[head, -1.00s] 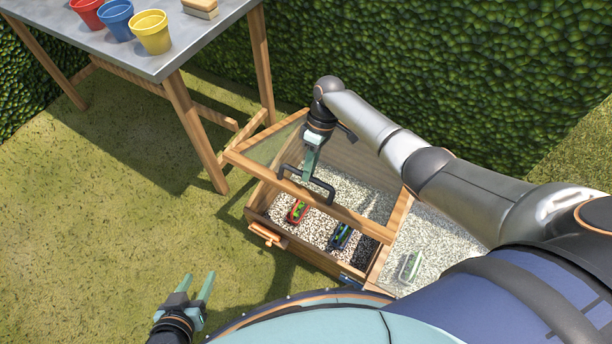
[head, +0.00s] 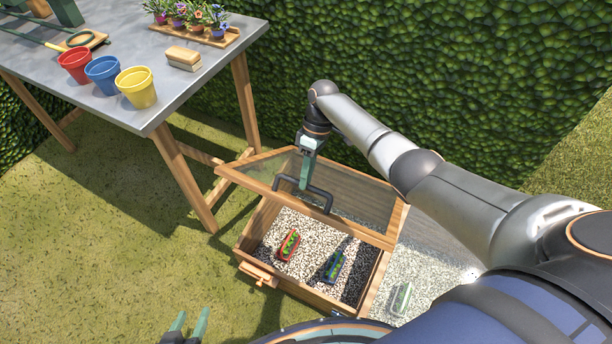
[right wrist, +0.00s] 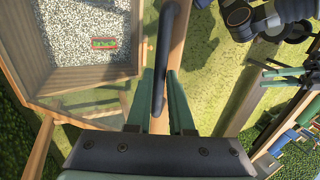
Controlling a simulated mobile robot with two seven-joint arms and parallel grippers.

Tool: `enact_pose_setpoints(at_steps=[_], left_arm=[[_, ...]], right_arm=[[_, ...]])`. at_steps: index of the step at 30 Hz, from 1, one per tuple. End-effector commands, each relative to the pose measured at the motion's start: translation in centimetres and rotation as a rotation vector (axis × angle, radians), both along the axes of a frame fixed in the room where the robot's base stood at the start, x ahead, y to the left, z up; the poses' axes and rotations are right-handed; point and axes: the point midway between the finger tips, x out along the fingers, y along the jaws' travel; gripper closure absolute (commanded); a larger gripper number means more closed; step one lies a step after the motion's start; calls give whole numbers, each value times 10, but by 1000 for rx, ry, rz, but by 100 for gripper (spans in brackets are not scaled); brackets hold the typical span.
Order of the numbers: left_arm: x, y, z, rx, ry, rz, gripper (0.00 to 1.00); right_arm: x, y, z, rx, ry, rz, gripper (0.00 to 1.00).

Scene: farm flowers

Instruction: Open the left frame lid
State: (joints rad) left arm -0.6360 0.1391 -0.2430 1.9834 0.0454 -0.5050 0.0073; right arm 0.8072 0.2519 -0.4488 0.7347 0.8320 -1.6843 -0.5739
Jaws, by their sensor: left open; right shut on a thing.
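The left frame lid (head: 350,215) is a wood-framed clear panel, tilted up over the left wooden box (head: 305,292), whose front is uncovered. A black bar handle (head: 318,193) sits on the lid's front rail. My right gripper (head: 304,184) is shut on this handle. In the right wrist view the handle (right wrist: 168,45) runs between the two green fingers of the right gripper (right wrist: 167,88). My left gripper (head: 186,322) is open and empty, low over the grass at the bottom edge and partly cut off.
Inside the box, a red planter (head: 288,246) and a blue planter (head: 332,266) stand on gravel. A pale planter (head: 401,299) shows through clear covering on the right. A metal table (head: 190,88) with pots stands at the left. A hedge closes off the back. Grass at left is free.

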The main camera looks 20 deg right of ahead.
Motion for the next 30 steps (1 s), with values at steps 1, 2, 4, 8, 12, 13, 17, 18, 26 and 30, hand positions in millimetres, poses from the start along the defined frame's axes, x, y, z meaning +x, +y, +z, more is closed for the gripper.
enact_pose_setpoints(at_steps=[1, 2, 4, 8, 12, 13, 17, 18, 26, 30], left_arm=[[-2, 0, -2, 0, 3, 0, 50], [-2, 0, -3, 0, 4, 0, 50], [-4, 0, -3, 0, 7, 1, 50], [-3, 0, -1, -1, 3, 1, 50], [-2, 0, 0, -1, 1, 1, 50], [-1, 0, 0, -1, 0, 1, 50], [0, 0, 1, -1, -3, 1, 50], [0, 0, 2, -2, -4, 1, 50], [2, 0, 3, -2, -6, 1, 50], [2, 0, 6, -1, -7, 1, 50]], right_arm=[[4, -13, -7, -34, -23, -16, 100], [4, -13, -7, -36, -21, -16, 77], [4, -13, -7, -35, -21, -15, 69], [4, -12, -7, -35, -21, -15, 54], [4, -12, -7, -34, -21, -14, 50], [3, -12, -6, -34, -20, -14, 50], [3, -11, -6, -33, -19, -13, 50], [3, -11, -6, -33, -19, -13, 50], [4, -11, -4, -32, -19, -11, 50], [8, -14, 10, -30, -23, -12, 50]])
